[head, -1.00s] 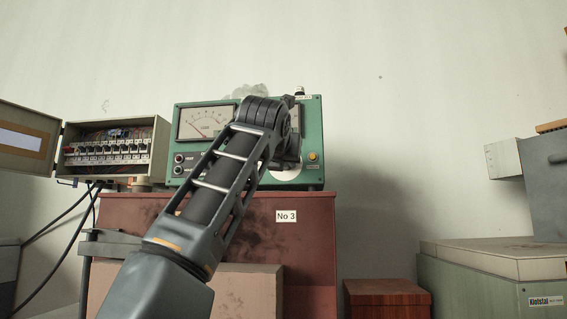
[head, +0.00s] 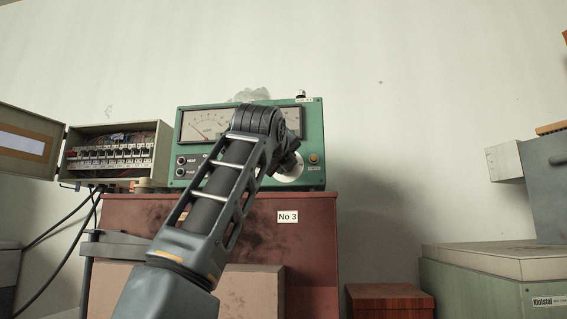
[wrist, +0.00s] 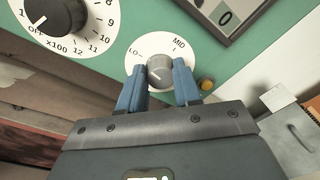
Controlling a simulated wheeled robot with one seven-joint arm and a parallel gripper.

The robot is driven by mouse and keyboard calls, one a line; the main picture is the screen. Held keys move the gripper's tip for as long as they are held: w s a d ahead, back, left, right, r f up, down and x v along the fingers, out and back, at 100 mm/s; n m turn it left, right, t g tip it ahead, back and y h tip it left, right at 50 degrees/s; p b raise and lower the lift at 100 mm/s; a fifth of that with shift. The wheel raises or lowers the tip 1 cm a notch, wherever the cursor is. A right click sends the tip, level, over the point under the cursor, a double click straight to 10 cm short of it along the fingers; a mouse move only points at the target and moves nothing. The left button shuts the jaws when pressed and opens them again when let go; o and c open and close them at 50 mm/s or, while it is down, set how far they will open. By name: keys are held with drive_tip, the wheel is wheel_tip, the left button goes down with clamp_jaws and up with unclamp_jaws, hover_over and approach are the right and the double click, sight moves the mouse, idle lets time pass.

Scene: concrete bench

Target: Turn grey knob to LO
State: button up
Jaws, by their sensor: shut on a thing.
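The grey knob (wrist: 159,72) sits on a round white dial (wrist: 132,62) marked LO and MID on the green panel. The LO mark is at the dial's upper left and MID at its upper right in the wrist view. My gripper (wrist: 159,67) has one blue finger on each side of the knob and is shut on it. A pale line shows low on the knob's left side, off the LO mark; its exact pointing is hard to read. In the head view the green instrument (head: 314,128) and the white dial (head: 291,180) show partly behind my arm.
A larger black knob (wrist: 58,14) with a numbered white dial is at the upper left in the wrist view. An orange button (wrist: 207,84) lies close to my right finger. The instrument stands on a red cabinet (head: 311,247). An open breaker box (head: 115,155) is to its left.

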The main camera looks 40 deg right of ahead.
drive_tip(key=shift+f+n, duration=0.2)
drive_tip(key=shift+n, duration=0.8)
drive_tip(key=o, duration=1.1)
drive_tip(key=shift+r, duration=0.1)
drive_tip(key=shift+c, duration=0.2)
drive_tip(key=v, duration=0.7)
drive_tip(key=shift+s+a+b, duration=0.2)
drive_tip(key=shift+a+b, duration=0.1)
drive_tip(key=shift+a, duration=0.05)
